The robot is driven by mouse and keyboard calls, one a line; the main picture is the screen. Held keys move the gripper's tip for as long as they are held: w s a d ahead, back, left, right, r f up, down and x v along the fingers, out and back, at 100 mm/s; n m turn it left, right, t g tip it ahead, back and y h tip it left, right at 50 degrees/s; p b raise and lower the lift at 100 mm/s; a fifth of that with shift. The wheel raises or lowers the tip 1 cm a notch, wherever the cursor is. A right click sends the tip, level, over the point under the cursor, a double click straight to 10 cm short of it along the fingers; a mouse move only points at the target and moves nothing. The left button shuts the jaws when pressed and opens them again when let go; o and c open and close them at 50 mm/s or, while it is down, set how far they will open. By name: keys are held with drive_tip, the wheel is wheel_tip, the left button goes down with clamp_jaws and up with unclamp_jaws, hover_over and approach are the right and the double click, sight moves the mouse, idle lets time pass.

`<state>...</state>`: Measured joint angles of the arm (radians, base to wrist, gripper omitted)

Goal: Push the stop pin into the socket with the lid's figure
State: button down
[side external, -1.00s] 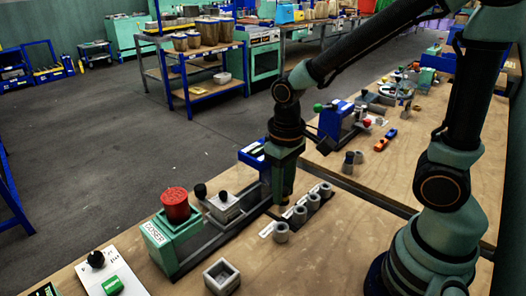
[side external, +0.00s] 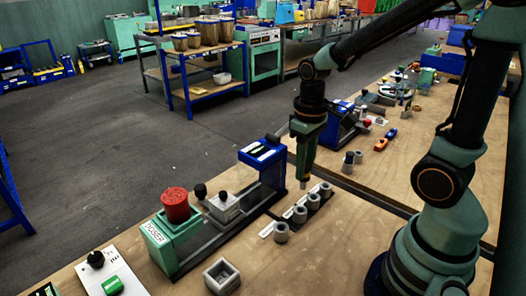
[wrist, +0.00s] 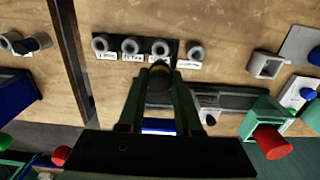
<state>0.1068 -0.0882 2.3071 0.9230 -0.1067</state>
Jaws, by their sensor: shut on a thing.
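My gripper (side external: 306,172) hangs upright, shut on the stop pin (side external: 304,184), whose grey tip points down. In the wrist view my gripper (wrist: 160,85) holds the pin (wrist: 160,68), dark with a yellowish ring. Several grey round sockets (side external: 300,214) stand in a row on a dark strip, each with a small white label. They also show in the wrist view (wrist: 130,45). The pin overlaps the label of the socket third from left there. Its tip looks above the row, not inserted. The press's blue lid (side external: 262,152) carries dark marks; I cannot read its figure.
A green press marked DOSER (side external: 172,240) with a red cylinder (side external: 176,205) stands at left. A square grey cup (side external: 222,277) lies in front. Two more grey cylinders (side external: 352,160) and a blue press (side external: 345,122) are behind. Bare wood lies right of the sockets.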

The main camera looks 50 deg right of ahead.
sight(303, 188)
drive_tip(key=shift+f, duration=2.9)
drive_tip(key=shift+f, duration=2.05)
drive_tip(key=c, duration=0.5)
unclamp_jaws()
wheel_tip(303, 188, up, 12)
drive_tip(key=shift+r, duration=0.1)
